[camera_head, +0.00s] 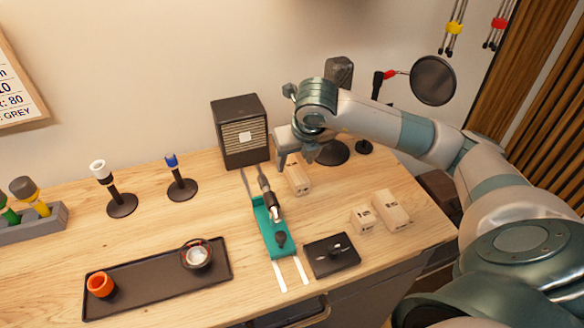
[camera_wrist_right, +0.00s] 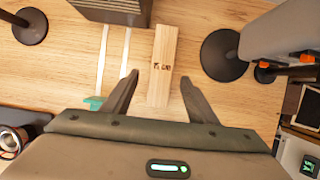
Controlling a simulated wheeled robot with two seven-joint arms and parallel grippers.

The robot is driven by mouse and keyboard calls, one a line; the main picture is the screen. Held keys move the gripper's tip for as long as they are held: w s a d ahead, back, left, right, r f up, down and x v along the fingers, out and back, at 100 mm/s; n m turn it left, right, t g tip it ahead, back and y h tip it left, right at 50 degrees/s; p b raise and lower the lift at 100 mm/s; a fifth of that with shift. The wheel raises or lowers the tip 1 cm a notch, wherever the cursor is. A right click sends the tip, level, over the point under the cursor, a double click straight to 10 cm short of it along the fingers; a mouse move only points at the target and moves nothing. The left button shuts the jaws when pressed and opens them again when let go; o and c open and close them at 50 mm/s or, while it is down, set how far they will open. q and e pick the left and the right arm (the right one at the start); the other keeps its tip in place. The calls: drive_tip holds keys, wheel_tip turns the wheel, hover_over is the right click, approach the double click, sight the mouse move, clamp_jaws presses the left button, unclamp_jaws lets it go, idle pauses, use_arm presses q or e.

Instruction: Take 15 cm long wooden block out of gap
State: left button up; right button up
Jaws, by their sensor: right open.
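A long pale wooden block (camera_head: 299,180) lies on the desk below my right gripper (camera_head: 295,158). Its marking is too small to read surely. In the right wrist view the block (camera_wrist_right: 164,50) runs lengthwise between the two spread fingers of my right gripper (camera_wrist_right: 160,95), with space on both sides. The gripper is open and empty, above the near end of the block. Two more wooden blocks, a short one (camera_head: 362,220) and a longer one (camera_head: 391,210), lie to the right on the desk. I cannot make out a clear gap around the long block. My left gripper is not in view.
A dark speaker box (camera_head: 240,145) stands behind, left of the block. A teal tray on white rails (camera_head: 268,235) lies to its left. A round black stand base (camera_head: 332,153) is behind right. A black box (camera_head: 331,255) sits in front.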

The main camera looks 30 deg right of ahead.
sight(293, 166)
drive_tip(key=shift+f, duration=0.1)
idle(0.3)
drive_tip(key=shift+w+d+f+p, duration=0.2)
drive_tip(key=shift+w+f+p, duration=0.2)
drive_tip(key=shift+f+p, duration=0.15)
drive_tip(key=p+x, duration=0.1)
drive_tip(key=x, duration=0.2)
drive_tip(key=shift+w+r, duration=0.1)
drive_tip(key=shift+w, duration=0.05)
drive_tip(key=shift+w+d+f+p, duration=0.1)
drive_tip(key=shift+w+f+p, duration=0.05)
drive_tip(key=shift+f+p, duration=0.2)
drive_tip(key=c, duration=1.3)
drive_tip(key=shift+r, duration=0.1)
drive_tip(key=shift+c, duration=0.2)
